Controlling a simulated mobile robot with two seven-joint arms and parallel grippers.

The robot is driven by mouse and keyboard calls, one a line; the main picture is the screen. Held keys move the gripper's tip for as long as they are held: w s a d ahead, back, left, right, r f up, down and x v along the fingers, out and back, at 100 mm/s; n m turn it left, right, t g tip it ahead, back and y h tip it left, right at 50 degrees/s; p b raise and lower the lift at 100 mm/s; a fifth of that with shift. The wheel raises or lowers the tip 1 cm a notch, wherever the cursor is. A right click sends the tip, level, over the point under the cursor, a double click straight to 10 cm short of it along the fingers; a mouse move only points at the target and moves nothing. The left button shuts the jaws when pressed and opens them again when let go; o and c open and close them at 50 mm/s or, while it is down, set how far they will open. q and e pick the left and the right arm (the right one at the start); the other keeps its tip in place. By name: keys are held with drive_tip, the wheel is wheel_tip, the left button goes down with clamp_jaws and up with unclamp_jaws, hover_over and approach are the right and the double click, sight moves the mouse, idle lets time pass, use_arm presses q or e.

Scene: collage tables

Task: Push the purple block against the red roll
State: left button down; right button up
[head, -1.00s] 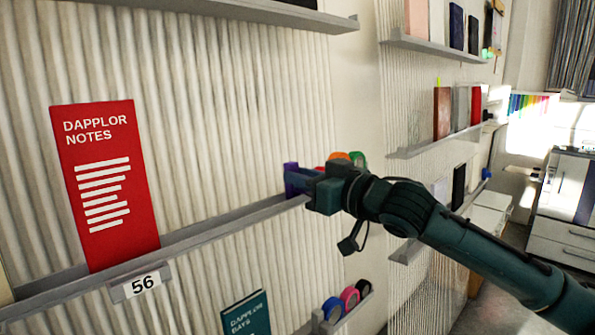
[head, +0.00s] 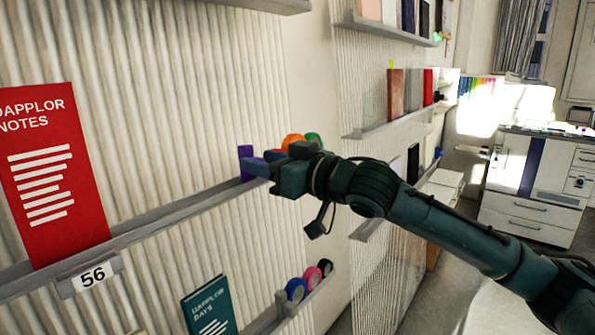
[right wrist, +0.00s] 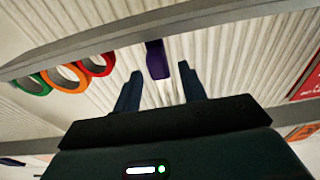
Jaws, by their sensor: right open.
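The purple block (head: 246,160) stands upright on the grey wall ledge. It also shows in the right wrist view (right wrist: 157,60), where the scene looks upside down. The red roll (right wrist: 97,65) stands on the same ledge, nearest the block in a row with an orange roll (right wrist: 63,76) and a green roll (right wrist: 32,84). A gap separates block and red roll. My right gripper (right wrist: 160,76) is open, its fingers pointing toward the block; I cannot tell whether they touch it. In the head view the right gripper (head: 264,164) partly hides the red roll. My left gripper is out of view.
A red "Dapplor Notes" booklet (head: 50,175) stands on the ledge to the left, above a "56" tag (head: 92,276). A lower ledge holds a teal booklet (head: 211,306) and several rolls. The ledge between red booklet and block is clear.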

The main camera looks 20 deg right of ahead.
use_arm(q)
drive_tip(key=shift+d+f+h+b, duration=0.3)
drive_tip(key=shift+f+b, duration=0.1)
drive_tip(key=shift+b, duration=0.65)
use_arm(e)
drive_tip(key=v, duration=1.1)
drive_tip(key=shift+s+d, duration=0.1)
drive_tip(key=shift+c, duration=0.3)
